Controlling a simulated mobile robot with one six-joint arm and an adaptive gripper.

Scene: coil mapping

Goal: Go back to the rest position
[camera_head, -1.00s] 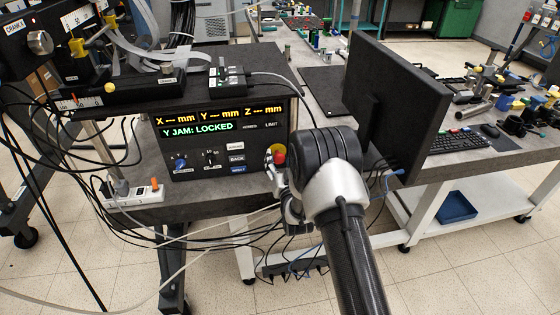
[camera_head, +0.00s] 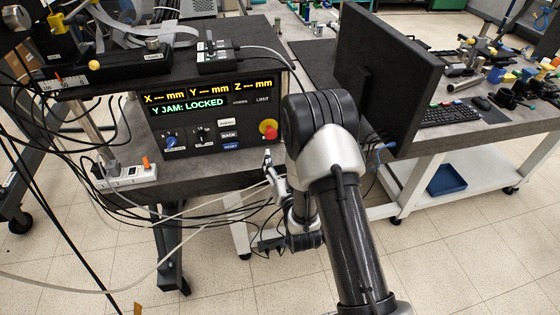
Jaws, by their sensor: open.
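My gripper (camera_head: 265,165) is small in view, at the front edge of the control box's bench, below the red knob. It is partly hidden by my own arm, and nothing shows between its fingers. The control box (camera_head: 190,130) has a dark front panel with a lit display (camera_head: 188,107) that reads "Y JAM: LOCKED" and shows dashes for X, Y and Z. A red round button (camera_head: 269,127) with a yellow part sits at the panel's right end, above and apart from my gripper.
A monitor (camera_head: 390,75) stands close to the right of my arm. Cables (camera_head: 200,205) hang below the bench. A power strip (camera_head: 127,175) lies at the left. A blue tray (camera_head: 447,180) rests on the lower shelf. Floor (camera_head: 460,255) at the lower right is clear.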

